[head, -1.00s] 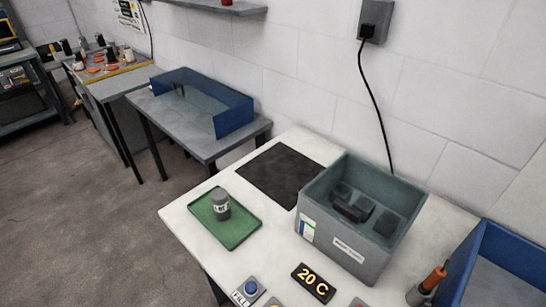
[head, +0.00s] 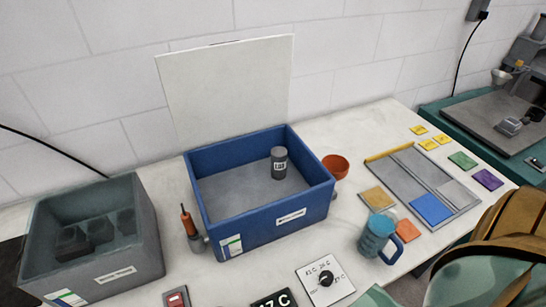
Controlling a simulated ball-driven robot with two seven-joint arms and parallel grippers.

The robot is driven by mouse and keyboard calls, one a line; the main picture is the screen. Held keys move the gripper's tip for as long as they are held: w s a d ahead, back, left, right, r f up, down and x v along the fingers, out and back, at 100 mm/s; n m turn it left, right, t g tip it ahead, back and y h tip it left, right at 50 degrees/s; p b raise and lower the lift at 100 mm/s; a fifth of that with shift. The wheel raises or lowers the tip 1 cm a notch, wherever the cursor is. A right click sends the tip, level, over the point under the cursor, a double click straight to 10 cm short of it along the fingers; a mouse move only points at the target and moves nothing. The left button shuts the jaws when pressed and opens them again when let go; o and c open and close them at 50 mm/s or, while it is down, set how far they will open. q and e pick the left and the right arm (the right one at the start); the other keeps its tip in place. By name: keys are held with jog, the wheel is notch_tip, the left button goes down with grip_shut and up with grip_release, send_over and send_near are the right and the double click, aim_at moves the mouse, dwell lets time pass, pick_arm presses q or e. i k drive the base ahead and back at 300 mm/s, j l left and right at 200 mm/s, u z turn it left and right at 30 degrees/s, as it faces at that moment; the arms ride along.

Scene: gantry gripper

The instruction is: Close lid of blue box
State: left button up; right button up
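The blue box (head: 262,225) stands on the white table in the middle of the head view. Its white lid (head: 228,85) stands upright at the box's back edge, so the box is open. A dark grey labelled cylinder (head: 279,163) stands inside, towards the back right. Neither of my grippers shows in this view.
A grey box (head: 140,265) with dark pieces inside stands to the left. An orange-handled tool (head: 188,222) stands close to the blue box's left side. An orange cup (head: 336,166), a blue mug (head: 376,237) and a grey tray (head: 437,177) lie to the right. A brown rounded object (head: 500,240) fills the lower right.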

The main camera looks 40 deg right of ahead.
aim_at(231, 90)
jog(key=k+l+z, duration=0.1)
jog(key=z, duration=0.8)
